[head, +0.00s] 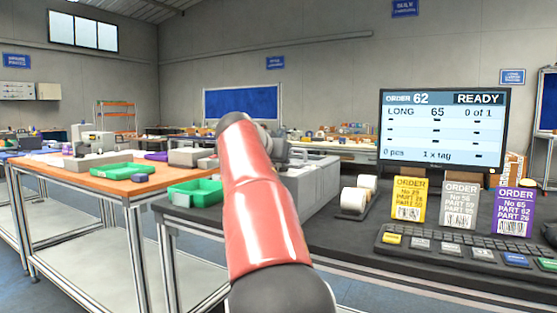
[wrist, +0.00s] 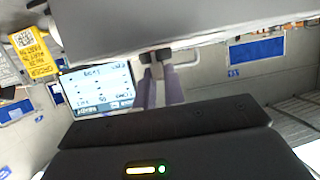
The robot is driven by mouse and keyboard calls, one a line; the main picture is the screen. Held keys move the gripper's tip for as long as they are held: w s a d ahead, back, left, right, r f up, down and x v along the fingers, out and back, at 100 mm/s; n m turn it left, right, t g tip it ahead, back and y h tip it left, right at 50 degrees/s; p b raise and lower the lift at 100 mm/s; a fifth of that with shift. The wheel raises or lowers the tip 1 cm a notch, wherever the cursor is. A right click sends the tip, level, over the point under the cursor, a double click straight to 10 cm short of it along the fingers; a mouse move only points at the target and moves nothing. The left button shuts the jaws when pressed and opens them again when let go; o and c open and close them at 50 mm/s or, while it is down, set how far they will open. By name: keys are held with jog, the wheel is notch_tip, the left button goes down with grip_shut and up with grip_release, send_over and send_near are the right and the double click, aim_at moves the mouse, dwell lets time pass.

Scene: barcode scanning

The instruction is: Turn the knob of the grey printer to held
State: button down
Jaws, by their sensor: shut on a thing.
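The grey printer (head: 318,185) stands on the dark table, partly behind my red arm in the head view. Its grey body (wrist: 220,18) fills the top of the tilted wrist view. A small dark knob (wrist: 153,57) shows at the printer's edge. My gripper (wrist: 160,70) has its fingers together at the knob and is shut on it. The fingertips cover part of the knob, and its setting cannot be read. In the head view my arm hides most of the gripper and the knob.
A screen (head: 444,130) reading "ORDER 62 READY" stands at the right, behind yellow, grey and purple order cards and a keyboard (head: 460,252). White rolls (head: 354,200) sit right of the printer. A green tray (head: 195,193) lies to its left. An orange-topped bench (head: 120,187) stands farther left.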

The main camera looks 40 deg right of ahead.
jog(key=n+t, duration=0.1)
jog(key=n+t+y, duration=0.2)
jog(key=shift+s+d+r+n+p, duration=0.1)
jog(key=shift+s+d+n+p, duration=0.1)
jog(key=shift+s+n+p, duration=0.1)
jog(key=n+t+y, duration=0.2)
jog(key=n+y, duration=0.1)
jog(key=n+t+y, duration=0.1)
jog(key=y, duration=0.1)
jog(key=shift+s+d+n+t, duration=0.15)
jog(key=shift+d+n+t, duration=0.15)
jog(key=shift+d+n, duration=0.1)
jog(key=n+y, duration=0.3)
jog(key=y, duration=0.1)
jog(key=n+y, duration=0.2)
jog(key=shift+d+n+t+y, duration=0.3)
jog(key=shift+t, duration=0.1)
jog(key=shift+f+n+y, duration=0.2)
jog(key=shift+n+y, duration=0.7)
jog(key=shift+y, duration=0.1)
jog(key=shift+d+f+n+g+y, duration=0.1)
jog(key=shift+n+g+y, duration=0.5)
jog(key=shift+n+y, duration=0.3)
jog(key=c, duration=1.5)
grip_release()
jog(key=shift+p, duration=0.3)
jog(key=shift+r, duration=0.2)
